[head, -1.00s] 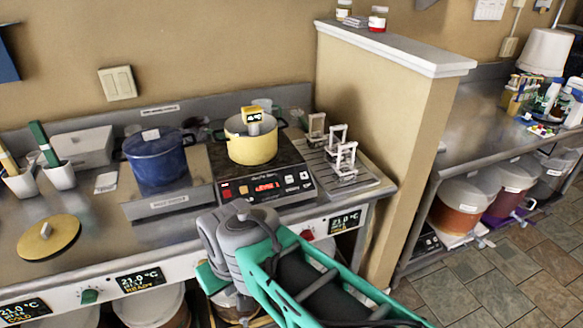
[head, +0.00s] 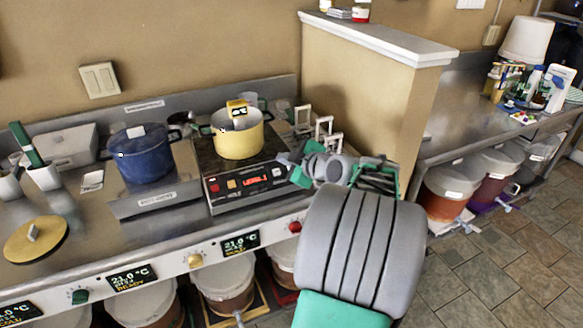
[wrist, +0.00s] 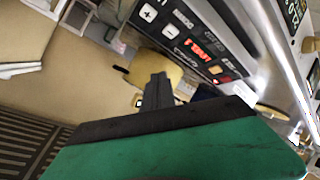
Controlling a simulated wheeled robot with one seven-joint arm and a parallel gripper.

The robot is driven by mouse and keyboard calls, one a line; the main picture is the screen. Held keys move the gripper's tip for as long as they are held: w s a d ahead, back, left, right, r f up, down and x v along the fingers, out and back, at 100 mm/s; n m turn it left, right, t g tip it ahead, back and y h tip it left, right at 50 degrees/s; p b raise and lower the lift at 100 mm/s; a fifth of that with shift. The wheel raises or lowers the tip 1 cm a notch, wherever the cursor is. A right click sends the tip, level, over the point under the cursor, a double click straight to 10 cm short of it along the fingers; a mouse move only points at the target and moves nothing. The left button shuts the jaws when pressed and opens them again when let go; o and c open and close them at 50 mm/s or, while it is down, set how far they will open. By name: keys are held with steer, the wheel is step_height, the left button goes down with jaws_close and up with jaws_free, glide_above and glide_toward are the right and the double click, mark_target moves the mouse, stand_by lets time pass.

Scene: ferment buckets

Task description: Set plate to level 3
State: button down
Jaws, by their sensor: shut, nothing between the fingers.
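The hot plate (head: 262,178) is a black-topped unit on the counter with a sloped front panel. Its red display (head: 255,180) seems to read LEVEL 1, with a red button on the left and pale buttons on the right. In the wrist view the panel (wrist: 190,40) shows turned over, with plus and minus buttons (wrist: 147,15). A yellow pot (head: 238,140) stands on the plate. My gripper (head: 288,160) is at the panel's right end, partly covering it; contact cannot be told. Its dark fingers (wrist: 158,85) are together and empty in the wrist view.
A blue pot (head: 140,155) stands left of the plate. White-framed holders (head: 318,128) stand on a rack just right, close to my arm. A partition wall (head: 360,100) rises beyond. A yellow lid (head: 36,238) lies on the counter at left. Knobs (head: 195,260) line the counter front.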

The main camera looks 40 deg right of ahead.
steer(key=shift+t+h, duration=0.5)
steer(key=shift+t, duration=0.2)
steer(key=d, duration=0.1)
steer(key=s+d+r, duration=0.1)
steer(key=d, duration=0.1)
steer(key=s+d, duration=0.1)
steer(key=d, duration=0.1)
steer(key=shift+s+r, duration=0.1)
steer(key=shift+r, duration=0.2)
steer(key=w+f+b, duration=0.1)
steer(key=f, duration=0.1)
steer(key=w+f, duration=0.1)
steer(key=f, duration=0.1)
steer(key=w+f+b, duration=0.1)
steer(key=f, duration=0.1)
steer(key=shift+w+d+f+b, duration=0.15)
steer(key=shift+d+f+b, duration=0.2)
steer(key=shift+d, duration=0.05)
steer(key=shift+w+d+f+b, duration=0.2)
steer(key=shift+w+f+b, duration=0.3)
steer(key=shift+b, duration=0.3)
steer(key=shift+f, duration=0.15)
steer(key=shift+w+f+b, duration=0.1)
steer(key=shift+f+b, duration=0.2)
steer(key=shift+b, duration=0.55)
